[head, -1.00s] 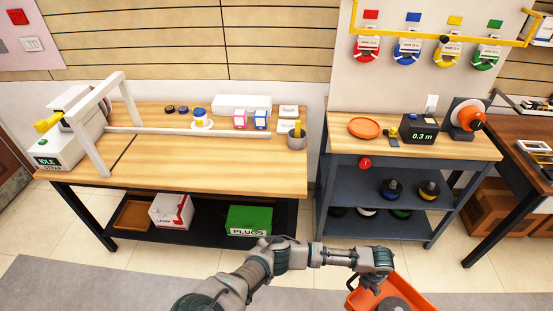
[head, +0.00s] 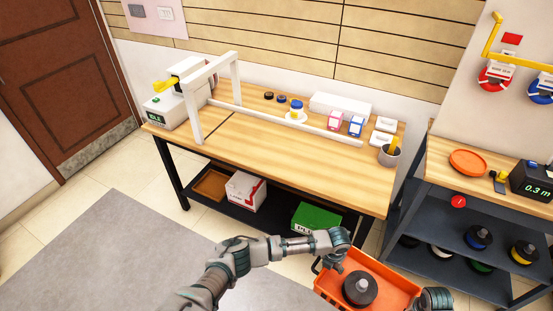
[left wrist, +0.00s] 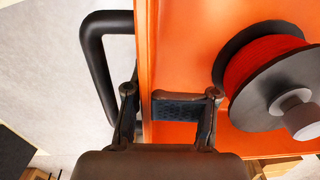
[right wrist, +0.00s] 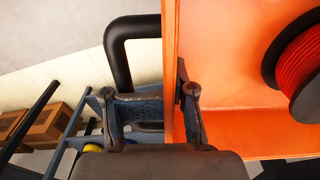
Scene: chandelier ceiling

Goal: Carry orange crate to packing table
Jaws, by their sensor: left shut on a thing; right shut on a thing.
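The orange crate (head: 392,277) is held in front of me at the lower right of the head view, partly cut off by the bottom edge. It holds a dark spool (head: 360,289) with red winding (left wrist: 262,62). My left gripper (head: 338,264) is shut on the crate's left wall, beside a black handle (left wrist: 92,60). My right gripper (right wrist: 155,108) is shut on the opposite wall, beside another black handle (right wrist: 118,50). A wooden-topped table (head: 290,150) with a white frame and a machine stands ahead; I take it as the packing table.
A lower shelf under the table carries a red-and-white box (head: 246,190) and a green box (head: 316,217). A dark shelving bench (head: 440,235) with spools stands close at the right. Grey floor matting (head: 110,245) is clear at the left.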

